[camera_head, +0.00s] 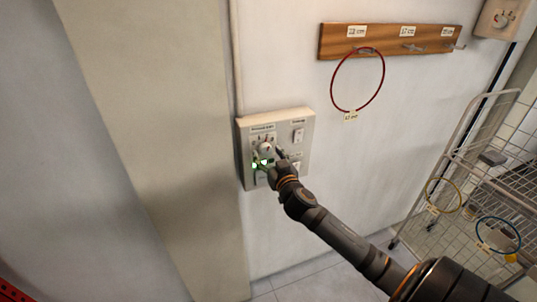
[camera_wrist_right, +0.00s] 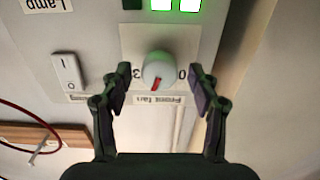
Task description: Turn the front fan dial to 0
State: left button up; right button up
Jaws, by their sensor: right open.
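The front fan dial (camera_wrist_right: 159,70) is a round white knob with a red pointer mark, on a pale plate above an upside-down "Front fan" label (camera_wrist_right: 160,99) in the right wrist view. The red mark points down, slightly left; a 3 shows left of the knob and a 0 right of it. My right gripper (camera_wrist_right: 155,78) is open, one finger on each side of the dial, with gaps between fingers and knob. In the head view the dial (camera_head: 266,149) is on the wall panel (camera_head: 308,124), with my right gripper (camera_head: 276,161) in front. My left gripper is not in view.
A white rocker switch (camera_wrist_right: 68,71) and lit green indicators (camera_wrist_right: 174,5) are near the dial. A wooden hook rail (camera_head: 385,40) holds a red ring (camera_head: 335,83). A wire cart (camera_head: 462,165) with more rings stands at right.

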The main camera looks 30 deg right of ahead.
jog(key=c, duration=1.2)
jog(key=shift+o, duration=0.2)
jog(key=shift+n, duration=0.3)
jog(key=n+p, duration=0.1)
jog(key=n, duration=0.2)
jog(key=shift+n, duration=0.3)
jog(key=n+p, duration=0.1)
jog(key=n, duration=0.2)
jog(key=shift+d+r+n, duration=0.1)
jog(key=shift+n, duration=0.3)
jog(key=n+p, duration=0.1)
jog(key=n, duration=0.3)
jog(key=shift+n+p, duration=0.8)
jog(key=shift+n, duration=1.3)
